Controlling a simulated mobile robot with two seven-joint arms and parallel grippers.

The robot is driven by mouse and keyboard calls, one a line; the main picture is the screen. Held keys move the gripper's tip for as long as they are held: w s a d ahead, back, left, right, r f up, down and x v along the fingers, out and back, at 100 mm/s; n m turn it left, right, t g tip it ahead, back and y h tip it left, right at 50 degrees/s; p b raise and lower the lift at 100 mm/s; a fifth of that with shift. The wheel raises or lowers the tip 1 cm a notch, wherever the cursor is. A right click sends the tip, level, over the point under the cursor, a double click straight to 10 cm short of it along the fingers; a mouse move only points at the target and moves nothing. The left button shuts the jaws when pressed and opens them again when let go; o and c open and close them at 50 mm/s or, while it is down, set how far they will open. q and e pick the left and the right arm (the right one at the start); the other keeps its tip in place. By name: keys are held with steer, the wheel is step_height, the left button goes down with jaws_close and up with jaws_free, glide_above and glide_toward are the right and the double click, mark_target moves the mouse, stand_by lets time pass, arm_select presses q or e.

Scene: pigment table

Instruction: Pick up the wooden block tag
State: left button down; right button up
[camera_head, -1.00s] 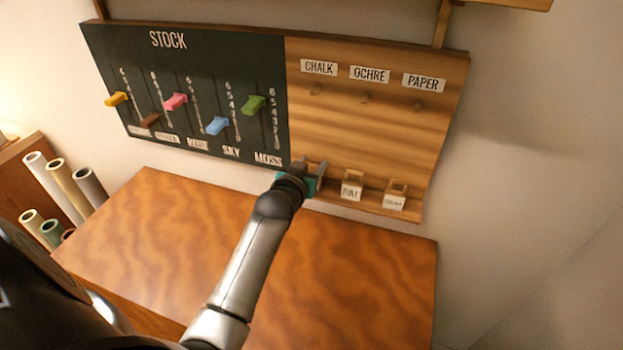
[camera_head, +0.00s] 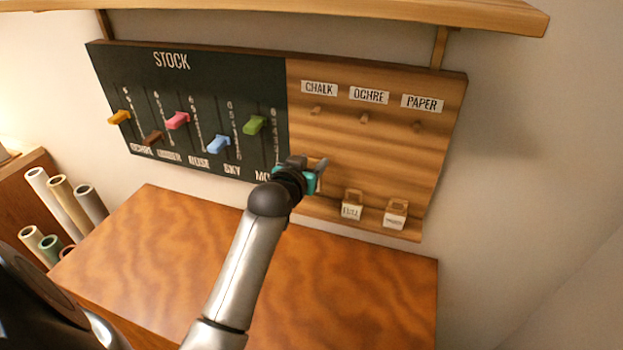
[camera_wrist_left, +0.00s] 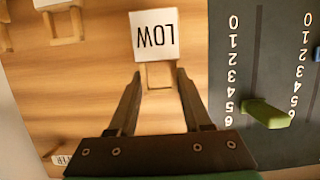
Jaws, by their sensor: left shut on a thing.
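My left gripper (camera_head: 314,166) is in front of the wooden half of the board, just right of the green slider. In the left wrist view the gripper (camera_wrist_left: 159,76) is shut on the wooden loop of a block tag (camera_wrist_left: 154,35). Its white face reads LOW, upside down in that view. In the head view my gripper hides this tag. Two similar tags, one on the left (camera_head: 352,211) and one on the right (camera_head: 395,219), sit along the board's lower edge. Their lettering is too small to read surely. My right gripper is not in view.
Small pegs stick out under the labels CHALK (camera_head: 319,88), OCHRE (camera_head: 369,94) and PAPER (camera_head: 421,102). The dark STOCK panel (camera_head: 200,85) has several coloured sliders, the green one (camera_head: 254,125) nearest my gripper. The wooden table (camera_head: 150,250) below is bare. Paper rolls (camera_head: 62,205) stand at left.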

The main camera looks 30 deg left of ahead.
arm_select(q)
steer(key=s+d, duration=0.2)
steer(key=s, duration=0.7)
steer(key=s+d+b, duration=0.1)
steer(key=s+d, duration=0.1)
steer(key=s, duration=0.8)
steer(key=shift+d+r, duration=0.2)
steer(key=shift+d, duration=0.1)
steer(key=shift+r, duration=0.1)
